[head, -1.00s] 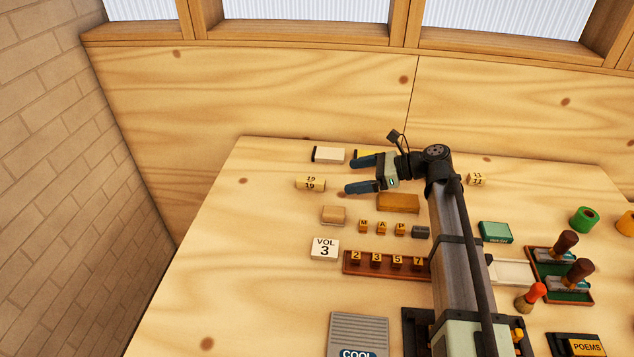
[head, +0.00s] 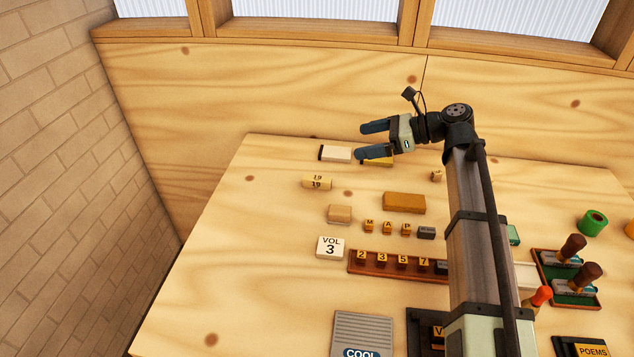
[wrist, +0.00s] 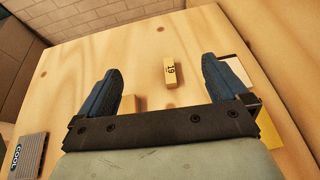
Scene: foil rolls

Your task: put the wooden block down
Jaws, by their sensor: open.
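A light wooden block (head: 340,213) lies flat on the table, below the "19" piece in the head view. In the wrist view the wooden block (wrist: 128,102) is partly hidden behind my gripper's body, beside the left finger. My gripper (head: 361,140) is open with nothing between its blue fingers. It is above the far part of the table, apart from the wooden block. In the wrist view my gripper (wrist: 160,65) shows both fingers wide apart.
A yellow "19" piece (head: 317,183), a cream block (head: 336,153) and a brown block (head: 404,202) lie nearby. A "VOL 3" tile (head: 330,247) and a rack of number tiles (head: 365,265) are nearer. The table's left side is clear.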

